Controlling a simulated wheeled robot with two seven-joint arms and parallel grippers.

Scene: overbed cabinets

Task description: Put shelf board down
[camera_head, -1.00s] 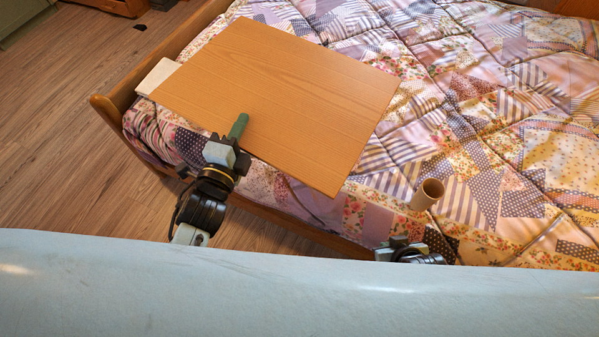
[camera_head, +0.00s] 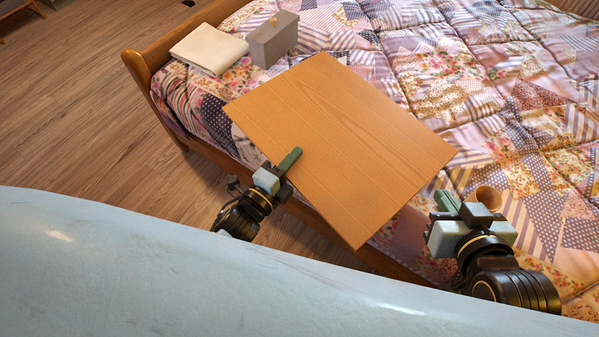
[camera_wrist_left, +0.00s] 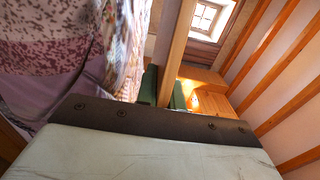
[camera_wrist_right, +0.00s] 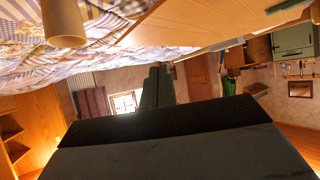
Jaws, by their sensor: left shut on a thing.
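The shelf board (camera_head: 340,145) is a flat, wood-grained orange-brown panel above the bed's near edge in the head view. Its near corner reaches out past the bed's side rail. My left gripper (camera_head: 290,160) is shut on the board's near left edge. In the left wrist view the board (camera_wrist_left: 178,45) shows edge-on between the green fingers (camera_wrist_left: 163,90). I cannot tell whether the board touches the quilt. My right gripper (camera_head: 446,201) is beside the board's right corner, apart from it. In the right wrist view its fingers (camera_wrist_right: 157,88) are together with nothing between them.
The bed has a patchwork quilt (camera_head: 465,90) and a wooden end (camera_head: 140,75). A folded cream cloth (camera_head: 208,48) and a grey box (camera_head: 273,40) lie at its far left. A brown tube (camera_head: 488,196) stands close behind my right gripper. Quilt at the back right is clear.

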